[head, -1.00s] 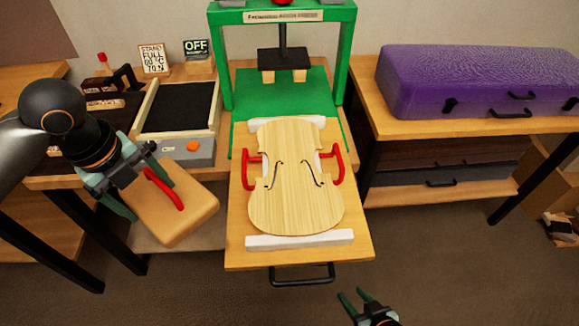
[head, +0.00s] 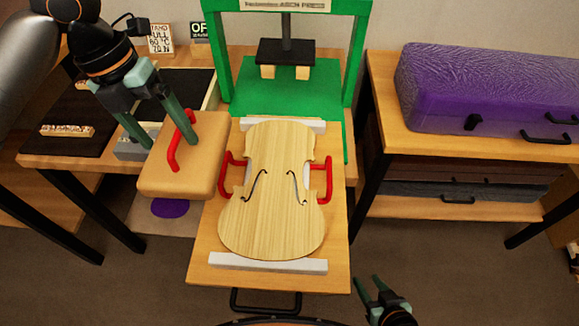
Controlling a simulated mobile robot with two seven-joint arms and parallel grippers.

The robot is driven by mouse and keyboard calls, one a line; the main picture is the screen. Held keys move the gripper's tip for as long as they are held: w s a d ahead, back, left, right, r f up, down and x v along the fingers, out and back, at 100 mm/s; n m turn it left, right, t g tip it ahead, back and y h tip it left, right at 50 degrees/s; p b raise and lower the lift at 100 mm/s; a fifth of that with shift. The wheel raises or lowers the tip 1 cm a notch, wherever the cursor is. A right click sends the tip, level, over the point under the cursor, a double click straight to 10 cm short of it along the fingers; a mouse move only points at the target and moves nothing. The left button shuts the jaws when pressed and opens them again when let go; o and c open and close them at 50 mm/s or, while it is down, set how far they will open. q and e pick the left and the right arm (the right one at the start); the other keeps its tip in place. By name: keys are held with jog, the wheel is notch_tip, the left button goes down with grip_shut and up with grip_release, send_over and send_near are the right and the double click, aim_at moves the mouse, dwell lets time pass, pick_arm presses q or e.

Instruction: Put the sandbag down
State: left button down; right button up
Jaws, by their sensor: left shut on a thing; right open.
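The sandbag (head: 203,158) is a tan, rounded block with a red handle (head: 174,158) on top. It is in the head view, left of the violin plate and over the front edge of the bench. My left gripper (head: 171,137) is shut on the red handle, with its fingers on either side. I cannot tell whether the sandbag's underside touches anything. My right gripper (head: 368,281) is open and empty at the bottom, right of the pull-out board.
A violin plate (head: 268,195) lies on the board (head: 205,262) between white bars and red clamps. The green press (head: 361,60) stands behind. A purple disc (head: 170,208) shows below the sandbag. A purple case (head: 480,90) is on the right bench.

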pick_arm(q)
jog(key=shift+w+d, duration=0.35)
jog(key=shift+d, duration=0.05)
jog(key=w+d+f, duration=0.3)
jog(key=d+f, duration=0.1)
jog(key=d, duration=0.5)
send_over(262, 177)
notch_tip(262, 177, down, 6)
jog(key=shift+r, duration=0.25)
jog(key=shift+w+f+p, duration=0.1)
jog(key=shift+f+p, duration=0.2)
jog(key=shift+f, duration=1.3)
grip_release()
jog(key=shift+f, duration=0.2)
